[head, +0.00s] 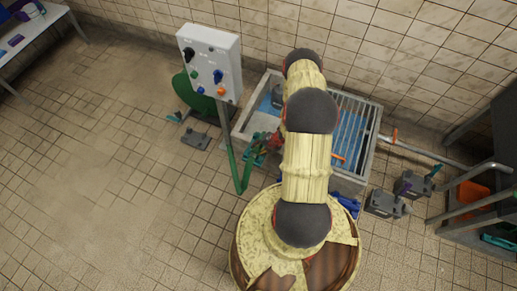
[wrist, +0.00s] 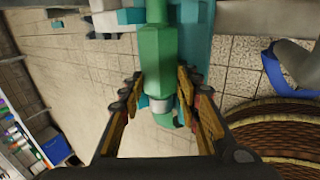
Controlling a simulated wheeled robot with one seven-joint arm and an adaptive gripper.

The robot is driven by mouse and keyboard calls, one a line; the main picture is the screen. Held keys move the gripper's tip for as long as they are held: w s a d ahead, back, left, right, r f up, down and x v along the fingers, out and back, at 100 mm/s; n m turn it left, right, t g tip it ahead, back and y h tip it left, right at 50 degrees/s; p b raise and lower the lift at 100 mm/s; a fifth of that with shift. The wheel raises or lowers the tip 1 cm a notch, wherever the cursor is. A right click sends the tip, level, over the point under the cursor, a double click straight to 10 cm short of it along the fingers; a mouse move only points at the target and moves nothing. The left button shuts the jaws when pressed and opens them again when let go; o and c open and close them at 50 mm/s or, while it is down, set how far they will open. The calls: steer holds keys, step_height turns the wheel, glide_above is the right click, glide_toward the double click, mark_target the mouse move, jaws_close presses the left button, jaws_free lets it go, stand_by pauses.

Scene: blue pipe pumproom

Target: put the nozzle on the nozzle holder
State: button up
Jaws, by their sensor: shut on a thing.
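My gripper (wrist: 162,98) is shut on a green nozzle (wrist: 159,55) with a pale grey band near its lower end in the wrist view. The fingers are on either side of it. A teal part (wrist: 196,40) lies close behind the nozzle and may be the nozzle holder; whether they touch is unclear. In the head view, green and teal parts (head: 253,150) show at the green post by the basin, just left of my arm. My arm hides most of my gripper there, and I cannot tell nozzle from holder.
A white control box (head: 210,60) with knobs stands left of the grated basin (head: 366,130). Grey valve blocks (head: 383,203) and metal rails are at the right. A white table (head: 35,38) is at the far upper left. The left floor is mostly clear.

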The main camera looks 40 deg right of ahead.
steer(key=o, duration=1.4)
steer(key=shift+c, duration=0.2)
steer(key=shift+o, duration=0.2)
steer(key=v, duration=1.2)
